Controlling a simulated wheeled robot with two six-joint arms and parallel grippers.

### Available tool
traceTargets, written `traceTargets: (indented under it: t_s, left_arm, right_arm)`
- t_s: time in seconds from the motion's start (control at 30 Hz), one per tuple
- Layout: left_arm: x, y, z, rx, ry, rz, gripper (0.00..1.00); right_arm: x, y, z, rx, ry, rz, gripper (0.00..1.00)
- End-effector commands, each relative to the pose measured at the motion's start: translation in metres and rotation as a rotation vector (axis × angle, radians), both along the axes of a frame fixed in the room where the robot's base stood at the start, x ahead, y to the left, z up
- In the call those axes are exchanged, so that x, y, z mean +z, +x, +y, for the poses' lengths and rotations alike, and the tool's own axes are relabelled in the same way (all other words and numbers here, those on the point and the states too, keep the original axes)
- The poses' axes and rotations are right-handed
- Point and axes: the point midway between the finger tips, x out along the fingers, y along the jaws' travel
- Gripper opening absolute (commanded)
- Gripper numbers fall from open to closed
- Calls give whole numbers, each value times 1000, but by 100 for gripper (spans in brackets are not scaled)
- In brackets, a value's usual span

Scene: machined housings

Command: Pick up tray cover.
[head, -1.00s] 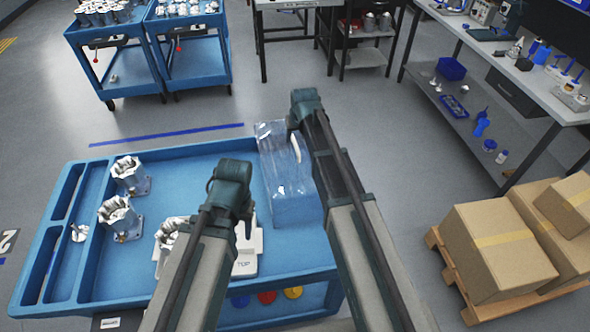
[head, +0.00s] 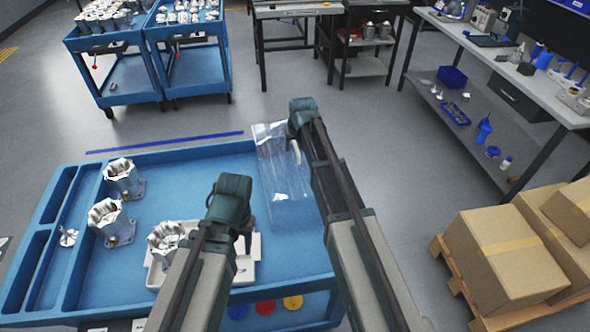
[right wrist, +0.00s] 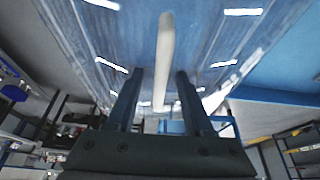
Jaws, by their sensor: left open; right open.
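The tray cover (head: 283,175) is a clear, glossy box-like piece with a pale bar handle (head: 296,152), at the right end of the blue cart. My right gripper (head: 297,134) is at the cover's far right side, by the handle. In the right wrist view the clear cover (right wrist: 110,40) fills the upper part, and the pale handle (right wrist: 163,60) runs between the two open fingers of my right gripper (right wrist: 160,75). The fingers look apart from the handle. My left gripper (head: 246,236) is open and empty above a white tray; its fingers are partly hidden.
The blue cart (head: 205,165) carries metal housings (head: 110,220) at left, and one housing (head: 165,240) on the white tray (head: 255,247). Cardboard boxes (head: 510,255) on a pallet stand at right. A workbench (head: 525,75) is at back right.

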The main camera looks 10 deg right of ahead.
Motion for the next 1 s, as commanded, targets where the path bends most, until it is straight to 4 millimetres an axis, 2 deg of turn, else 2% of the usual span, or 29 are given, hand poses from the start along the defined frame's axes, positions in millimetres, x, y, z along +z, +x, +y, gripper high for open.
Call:
traceTargets:
  t_s: [0.1, 0.13, 0.4, 1.0]
  left_arm:
    - [1, 0, 0, 0, 0, 0, 49]
    - [1, 0, 0, 0, 0, 0, 49]
    - [1, 0, 0, 0, 0, 0, 49]
    - [1, 0, 0, 0, 0, 0, 49]
  right_arm:
    - [1, 0, 0, 0, 0, 0, 52]
    - [1, 0, 0, 0, 0, 0, 49]
    - [1, 0, 0, 0, 0, 0, 0]
    - [1, -1, 0, 0, 0, 0, 0]
